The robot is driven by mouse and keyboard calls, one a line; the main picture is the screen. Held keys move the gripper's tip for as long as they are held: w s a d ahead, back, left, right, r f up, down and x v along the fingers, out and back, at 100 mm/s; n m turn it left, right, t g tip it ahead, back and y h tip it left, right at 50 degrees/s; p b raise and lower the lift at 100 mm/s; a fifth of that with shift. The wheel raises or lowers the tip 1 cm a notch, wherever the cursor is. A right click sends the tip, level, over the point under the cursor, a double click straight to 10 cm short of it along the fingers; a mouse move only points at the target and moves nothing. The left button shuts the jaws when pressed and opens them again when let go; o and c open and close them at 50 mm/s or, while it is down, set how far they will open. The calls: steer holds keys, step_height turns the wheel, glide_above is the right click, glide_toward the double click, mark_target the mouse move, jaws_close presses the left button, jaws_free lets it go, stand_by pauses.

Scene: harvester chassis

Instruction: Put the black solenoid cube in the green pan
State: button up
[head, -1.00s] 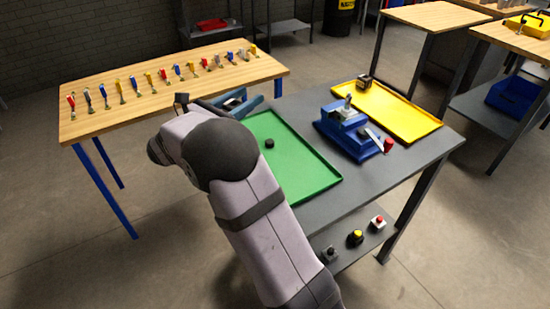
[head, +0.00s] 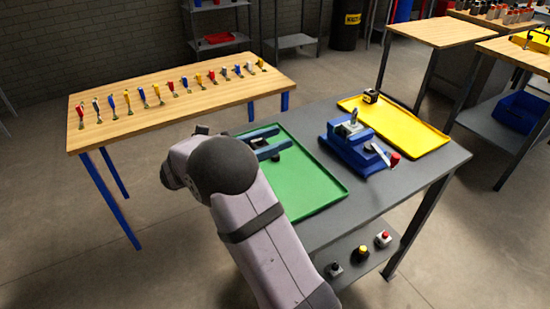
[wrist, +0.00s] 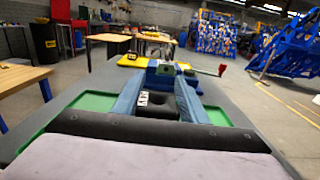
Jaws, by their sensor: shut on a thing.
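My gripper (head: 268,143) has two long blue fingers and is low over the green pan (head: 313,187). In the wrist view, the fingers (wrist: 157,100) flank a small black block with a white marking, the black solenoid cube (wrist: 156,106), and are shut on it. In the head view the cube (head: 276,155) is a small dark shape at the fingers, partly hidden. It is within the pan's outline; I cannot tell whether it touches the floor. The pan's rim shows on both sides in the wrist view (wrist: 92,102). My arm covers the pan's near left part.
A blue vise-like fixture (head: 356,146) with a red-knobbed lever stands right of the pan. Behind it is a yellow tray (head: 412,130) with another dark cube (head: 370,96). Grey tabletop (head: 325,222) is bare at the front. A wooden table (head: 190,97) with several coloured tools is at left.

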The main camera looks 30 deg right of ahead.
steer(key=shift+f, duration=2.75)
steer(key=o, duration=1.2)
steer(key=shift+f, duration=0.15)
steer(key=a+b, duration=0.1)
steer(key=a, duration=1.1)
